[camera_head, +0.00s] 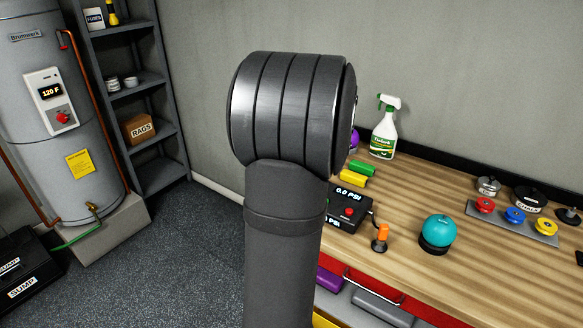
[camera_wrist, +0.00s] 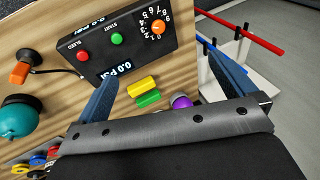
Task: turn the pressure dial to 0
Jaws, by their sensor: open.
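The orange pressure dial (camera_wrist: 158,27) sits on the top of a black control box (camera_wrist: 128,46) in the wrist view, with white numbers around it. Its pointer is too small to read. The box also has a green START button (camera_wrist: 116,39) and a red BLEED button (camera_wrist: 83,56); its displays read 0.0 PSI. My gripper (camera_wrist: 162,66) is open and empty, its two blue fingers wide apart, with the dial beyond the tips in the picture. In the head view the box (camera_head: 341,222) is partly hidden by my arm, and the dial and gripper are hidden.
Yellow (camera_head: 353,179) and green blocks lie beside the box on the wooden bench (camera_head: 430,185). An orange-topped small object (camera_head: 382,236), a teal ball (camera_head: 437,230) and a spray bottle (camera_head: 384,130) stand nearby. Red and blue bars (camera_wrist: 245,32) lie beyond the bench end.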

